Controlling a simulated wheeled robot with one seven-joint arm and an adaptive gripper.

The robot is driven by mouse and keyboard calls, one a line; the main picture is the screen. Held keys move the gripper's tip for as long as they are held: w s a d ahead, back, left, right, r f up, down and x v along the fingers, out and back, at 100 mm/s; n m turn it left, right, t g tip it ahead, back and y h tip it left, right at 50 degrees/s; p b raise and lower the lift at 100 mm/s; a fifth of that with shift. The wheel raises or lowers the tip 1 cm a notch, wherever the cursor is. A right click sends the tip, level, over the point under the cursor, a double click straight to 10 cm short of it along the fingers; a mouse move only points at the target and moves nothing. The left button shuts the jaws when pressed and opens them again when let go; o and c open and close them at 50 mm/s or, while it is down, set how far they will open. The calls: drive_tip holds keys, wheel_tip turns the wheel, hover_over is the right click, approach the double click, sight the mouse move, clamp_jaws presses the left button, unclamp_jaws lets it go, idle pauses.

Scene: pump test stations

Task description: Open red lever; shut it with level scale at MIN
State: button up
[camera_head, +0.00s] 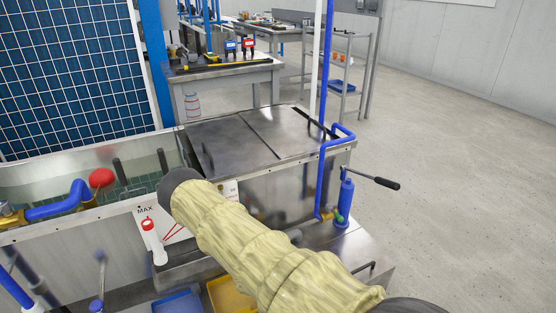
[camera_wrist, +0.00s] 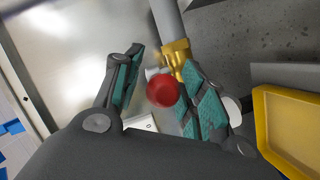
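In the wrist view, a red round lever end (camera_wrist: 162,91) shows between the fingers of my gripper (camera_wrist: 163,64), nearer the right finger. Whether it touches that finger I cannot tell. The fingers are apart, with a gap to the left finger. A brass valve body (camera_wrist: 177,54) on a grey pipe (camera_wrist: 168,20) is just beyond. In the head view, my sleeved arm hides the gripper and this lever. A white level scale plate (camera_head: 172,232) marked MAX is on the tank front, partly covered by my arm; MIN and the water level against it cannot be read.
A water tank (camera_head: 75,217) holds a blue pipe (camera_head: 62,203) with another red handle (camera_head: 101,178). A red-capped white fitting (camera_head: 148,226) stands before the scale. Yellow (camera_head: 226,295) and blue (camera_head: 178,304) trays lie below.

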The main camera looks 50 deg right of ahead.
drive_tip(key=shift+s+a, duration=0.1)
drive_tip(key=v, duration=1.1)
drive_tip(key=shift+s+a, duration=0.25)
drive_tip(key=shift+s, duration=0.05)
drive_tip(key=s+a+f+m+g+y, duration=0.2)
drive_tip(key=s+a+f+g+y, duration=0.1)
drive_tip(key=a, duration=0.4)
drive_tip(key=s+a+f+m+g+y, duration=0.2)
drive_tip(key=s+a+f+g+y, duration=0.15)
drive_tip(key=a, duration=0.35)
drive_tip(key=s+a+r+g+y, duration=0.2)
drive_tip(key=s+a+g+y, duration=0.25)
drive_tip(key=s+a, duration=0.8)
wheel_tip(320, 180, up, 26)
drive_tip(key=w+a+p, duration=0.1)
drive_tip(key=w+p, duration=0.1)
drive_tip(key=p, duration=2.3)
drive_tip(key=shift+w+a+f+g+h+p, duration=0.15)
drive_tip(key=shift+a+f+g+h+p, duration=0.15)
drive_tip(key=shift+a+g+h, duration=0.1)
